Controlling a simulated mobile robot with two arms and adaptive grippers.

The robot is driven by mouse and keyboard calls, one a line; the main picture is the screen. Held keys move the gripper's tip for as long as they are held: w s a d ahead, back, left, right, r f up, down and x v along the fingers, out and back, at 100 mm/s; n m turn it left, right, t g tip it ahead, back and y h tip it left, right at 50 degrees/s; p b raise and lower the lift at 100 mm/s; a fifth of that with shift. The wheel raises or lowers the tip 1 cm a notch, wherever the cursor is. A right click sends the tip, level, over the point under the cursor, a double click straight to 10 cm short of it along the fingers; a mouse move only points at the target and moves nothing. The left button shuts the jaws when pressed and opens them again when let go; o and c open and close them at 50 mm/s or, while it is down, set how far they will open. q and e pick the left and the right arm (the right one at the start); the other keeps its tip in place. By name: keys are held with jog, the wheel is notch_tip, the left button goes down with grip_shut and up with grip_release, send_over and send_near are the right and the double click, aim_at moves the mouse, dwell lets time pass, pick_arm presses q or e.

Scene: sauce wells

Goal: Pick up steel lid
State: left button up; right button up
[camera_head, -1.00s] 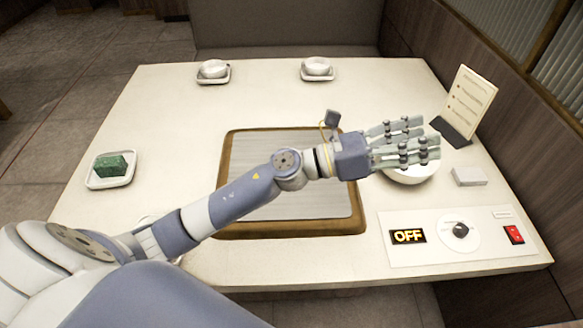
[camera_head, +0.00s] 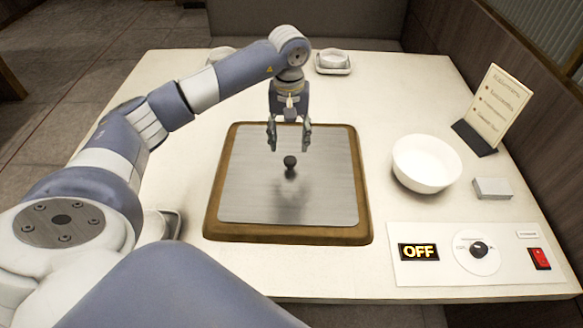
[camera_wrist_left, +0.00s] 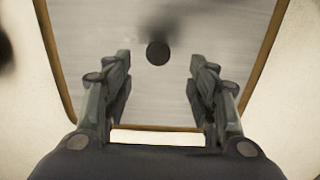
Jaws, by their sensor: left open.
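The steel lid (camera_head: 250,195) is a flat brushed-metal plate lying in a wood-framed recess (camera_head: 290,234) in the table, with a black knob (camera_head: 290,162) near its middle. My left gripper (camera_head: 289,146) points down above the lid, just over the knob, open and empty. In the left wrist view the lid (camera_wrist_left: 205,25) fills the middle, and the round black knob (camera_wrist_left: 158,53) shows between and beyond the open fingers (camera_wrist_left: 160,72). The fingers look apart from the knob. My right gripper is not in view.
A white bowl (camera_head: 426,163) stands right of the lid, with a small grey-white box (camera_head: 492,188) and a menu stand (camera_head: 497,105) beyond. A control panel reading OFF (camera_head: 418,252) lies at the front right. A white dish (camera_head: 333,61) sits at the back.

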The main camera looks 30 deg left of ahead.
aim_at(290, 159)
pick_arm(q)
notch_tip(290, 159, down, 3)
jog(key=shift+f, duration=0.1)
jog(key=f, duration=0.2)
jog(key=f+p, duration=0.1)
jog(key=f, duration=0.1)
jog(key=shift+s+d+f+p, duration=0.1)
jog(key=shift+d+p, duration=0.1)
jog(key=shift+p, duration=0.1)
jog(key=shift+f, duration=0.6)
jog(key=shift+r, duration=0.1)
grip_shut()
